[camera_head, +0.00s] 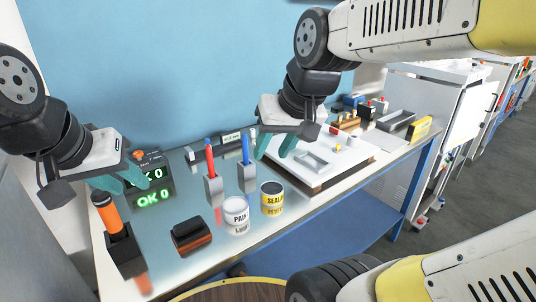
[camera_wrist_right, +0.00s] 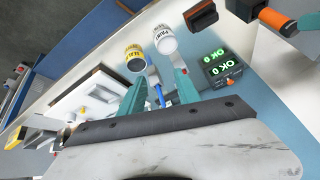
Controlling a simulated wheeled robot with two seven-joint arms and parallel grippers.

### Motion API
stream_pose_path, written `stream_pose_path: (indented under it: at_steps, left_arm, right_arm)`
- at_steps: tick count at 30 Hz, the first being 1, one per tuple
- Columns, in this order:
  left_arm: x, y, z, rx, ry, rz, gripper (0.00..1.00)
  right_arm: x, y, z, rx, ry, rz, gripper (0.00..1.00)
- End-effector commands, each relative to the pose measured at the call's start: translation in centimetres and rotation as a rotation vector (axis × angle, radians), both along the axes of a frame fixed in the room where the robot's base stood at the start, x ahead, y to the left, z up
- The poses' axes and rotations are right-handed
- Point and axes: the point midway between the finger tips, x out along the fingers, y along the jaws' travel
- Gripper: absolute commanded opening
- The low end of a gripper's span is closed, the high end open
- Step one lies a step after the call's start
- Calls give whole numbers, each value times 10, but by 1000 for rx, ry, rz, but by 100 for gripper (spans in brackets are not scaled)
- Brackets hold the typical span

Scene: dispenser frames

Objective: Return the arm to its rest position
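My left gripper (camera_head: 120,180) hangs at the left of the table, its teal fingers apart and nothing seen between them. It partly hides a black box with green "OK 0" digits (camera_head: 153,195). My right gripper (camera_head: 276,148) hangs near the table's back middle, right of the blue marker (camera_head: 246,158). Its two fingers are apart and empty in the head view; in the right wrist view the gripper (camera_wrist_right: 160,92) shows a wide gap, with the blue marker (camera_wrist_right: 158,94) visible beyond it.
A red marker (camera_head: 210,160) stands in a grey holder. The PAINT can (camera_head: 236,214), the yellow-labelled can (camera_head: 272,198), a black-brown block (camera_head: 191,234) and an orange-handled tool (camera_head: 108,214) stand forward. A white board (camera_head: 345,158) lies right. The table's front middle (camera_head: 255,245) is bare.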

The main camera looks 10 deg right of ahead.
Motion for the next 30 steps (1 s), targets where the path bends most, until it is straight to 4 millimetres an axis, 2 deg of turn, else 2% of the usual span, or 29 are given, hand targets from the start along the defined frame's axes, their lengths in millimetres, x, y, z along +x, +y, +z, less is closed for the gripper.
stream_pose_path:
  at_steps: [1, 3, 7, 30]
  left_arm:
    - [0, 0, 0, 0, 0, 0, 36]
    - [0, 0, 0, 0, 0, 0, 36]
    - [0, 0, 0, 0, 0, 0, 36]
    - [0, 0, 0, 0, 0, 0, 36]
  right_arm:
    - [-13, -4, -2, 4, -22, -5, 39]
    - [-24, -6, -6, 9, -42, -6, 39]
    - [-35, -7, -10, 11, -59, -6, 39]
    - [-36, -7, -11, 11, -61, -5, 39]
